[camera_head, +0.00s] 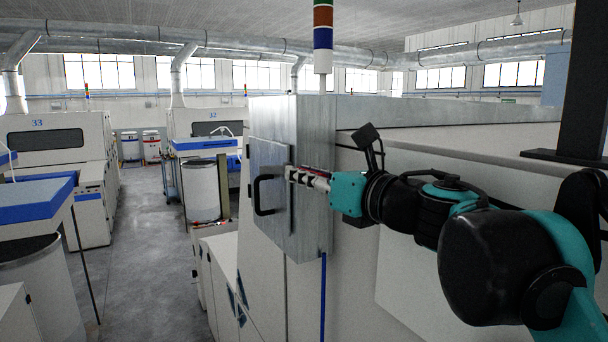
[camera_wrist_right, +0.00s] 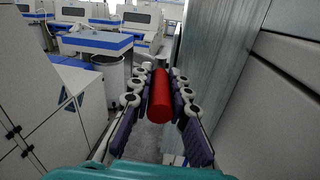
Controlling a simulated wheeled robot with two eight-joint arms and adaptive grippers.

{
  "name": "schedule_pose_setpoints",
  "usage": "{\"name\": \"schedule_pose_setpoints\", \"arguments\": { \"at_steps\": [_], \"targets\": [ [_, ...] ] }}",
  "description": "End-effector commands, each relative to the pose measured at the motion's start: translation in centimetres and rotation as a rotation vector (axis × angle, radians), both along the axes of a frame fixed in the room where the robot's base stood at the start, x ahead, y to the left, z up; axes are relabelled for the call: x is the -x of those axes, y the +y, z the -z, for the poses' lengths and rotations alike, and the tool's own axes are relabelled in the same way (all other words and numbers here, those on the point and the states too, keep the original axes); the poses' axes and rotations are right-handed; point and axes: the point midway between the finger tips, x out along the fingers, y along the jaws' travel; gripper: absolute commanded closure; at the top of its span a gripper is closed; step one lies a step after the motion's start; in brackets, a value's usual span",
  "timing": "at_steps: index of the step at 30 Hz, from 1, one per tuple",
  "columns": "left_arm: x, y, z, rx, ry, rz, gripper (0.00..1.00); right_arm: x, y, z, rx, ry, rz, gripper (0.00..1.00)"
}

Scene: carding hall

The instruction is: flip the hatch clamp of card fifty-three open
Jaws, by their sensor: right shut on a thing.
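A red cylindrical grip (camera_wrist_right: 160,98), which looks like the clamp's handle, lies lengthwise between the fingers of my right gripper (camera_head: 298,175) in the right wrist view. The right gripper is shut on it. In the head view the fingers reach left across the side of a grey metal box (camera_head: 312,225), and only a little red shows between them. The box has a hatch door (camera_head: 270,160) with a black bar handle (camera_head: 258,196), left of the fingertips. The clamp's base and pivot are hidden. The number fifty-three is not readable. My left gripper is not in view.
A light tower (camera_head: 323,40) stands above the box. A pale machine body (camera_head: 440,110) runs along the right beside my arm. Machines marked 33 (camera_head: 60,140) and 32 (camera_head: 205,125) stand farther back. The aisle floor (camera_head: 145,230) at left is clear.

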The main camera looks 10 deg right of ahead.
Motion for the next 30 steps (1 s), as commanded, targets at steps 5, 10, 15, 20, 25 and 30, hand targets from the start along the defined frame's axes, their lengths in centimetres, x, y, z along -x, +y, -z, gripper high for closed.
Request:
{"name": "schedule_pose_setpoints", "arguments": {
  "at_steps": [5,10,15,20,25,30],
  "targets": [
    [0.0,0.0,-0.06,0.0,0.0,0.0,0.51,-0.14,-0.14,-0.13,-0.003,-0.001,-0.027,1.0],
    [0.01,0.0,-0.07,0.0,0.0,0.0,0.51,-0.14,-0.13,-0.14,-0.004,-0.001,-0.034,1.0],
    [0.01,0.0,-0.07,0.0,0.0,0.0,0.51,-0.13,-0.11,-0.15,-0.004,-0.001,-0.035,1.0],
    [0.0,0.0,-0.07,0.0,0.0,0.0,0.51,-0.14,-0.1,-0.16,-0.004,-0.001,-0.035,0.65],
    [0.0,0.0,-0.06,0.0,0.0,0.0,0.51,-0.12,-0.06,-0.1,-0.003,-0.001,-0.035,0.62],
    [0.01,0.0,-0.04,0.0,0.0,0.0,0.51,-0.12,-0.06,-0.22,-0.003,-0.001,-0.036,0.62]
  ]
}}
